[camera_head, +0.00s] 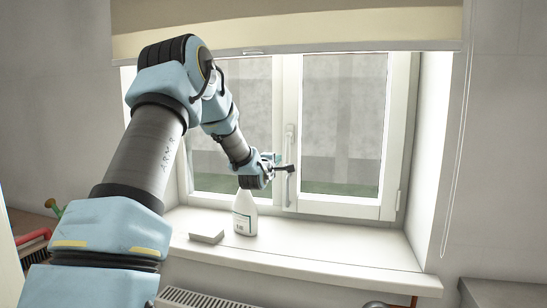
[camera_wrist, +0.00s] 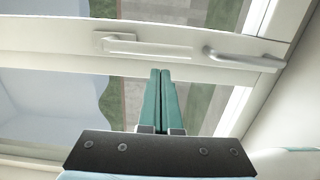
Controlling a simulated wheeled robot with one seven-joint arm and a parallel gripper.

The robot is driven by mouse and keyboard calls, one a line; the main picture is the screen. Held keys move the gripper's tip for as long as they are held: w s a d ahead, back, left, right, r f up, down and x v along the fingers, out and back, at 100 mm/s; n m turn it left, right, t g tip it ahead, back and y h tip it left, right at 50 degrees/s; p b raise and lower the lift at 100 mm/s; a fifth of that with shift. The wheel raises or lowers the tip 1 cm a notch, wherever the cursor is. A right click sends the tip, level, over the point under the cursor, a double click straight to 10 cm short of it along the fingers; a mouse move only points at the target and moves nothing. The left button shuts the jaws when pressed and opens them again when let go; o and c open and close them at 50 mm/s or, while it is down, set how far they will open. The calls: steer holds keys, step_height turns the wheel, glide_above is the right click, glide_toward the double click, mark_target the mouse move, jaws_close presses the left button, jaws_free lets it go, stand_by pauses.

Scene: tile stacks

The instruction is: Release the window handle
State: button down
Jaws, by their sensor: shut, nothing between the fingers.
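The window (camera_head: 284,100) has two panes in a white frame. A pale handle (camera_head: 290,137) is on the middle upright, and it also shows in the wrist view (camera_wrist: 160,48). A grey metal handle (camera_head: 287,190) is lower on the same upright and also shows in the wrist view (camera_wrist: 245,60). My gripper (camera_head: 289,168) is at the middle upright, between the two handles in the head view. In the wrist view its teal fingers (camera_wrist: 160,75) are shut together and hold nothing. Their tips point at the frame near the pale handle; I cannot tell whether they touch it.
A white spray bottle (camera_head: 244,213) stands on the sill (camera_head: 300,255) below my gripper. A pale block (camera_head: 207,237) lies left of it. A rolled blind (camera_head: 290,25) hangs above, with a cord (camera_head: 460,130) at the right. The sill's right part is clear.

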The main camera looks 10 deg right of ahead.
mark_target(289, 159)
steer(key=shift+p+x, duration=0.4)
steer(key=shift+x, duration=0.95)
steer(key=shift+s+d+f+b, duration=0.1)
steer(key=shift+d+f+b, duration=0.1)
steer(key=shift+b, duration=0.3)
steer(key=shift+s+d+n+b, duration=0.1)
steer(key=shift+d+n+b, duration=0.1)
steer(key=shift+n+b, duration=0.4)
steer(key=d+n+b, duration=0.1)
steer(key=b, duration=0.1)
steer(key=s+n+b, duration=0.1)
steer(key=b, duration=0.1)
steer(key=shift+d+f+n+b, duration=0.3)
steer(key=shift+d+f+n, duration=0.05)
steer(key=shift+d+n, duration=0.05)
steer(key=s+d+r+n+b, duration=0.1)
steer(key=d+r+n+b, duration=0.2)
steer(key=n+b, duration=0.4)
steer(key=s+d+r+n+t+b, duration=0.1)
steer(key=s+d+r+n+b, duration=0.1)
steer(key=n+b, duration=0.6)
steer(key=shift+s+d+r+y+b, duration=0.3)
steer(key=shift+d+r+b, duration=0.5)
steer(key=shift+r+b, duration=0.25)
steer(key=shift+s+f, duration=0.1)
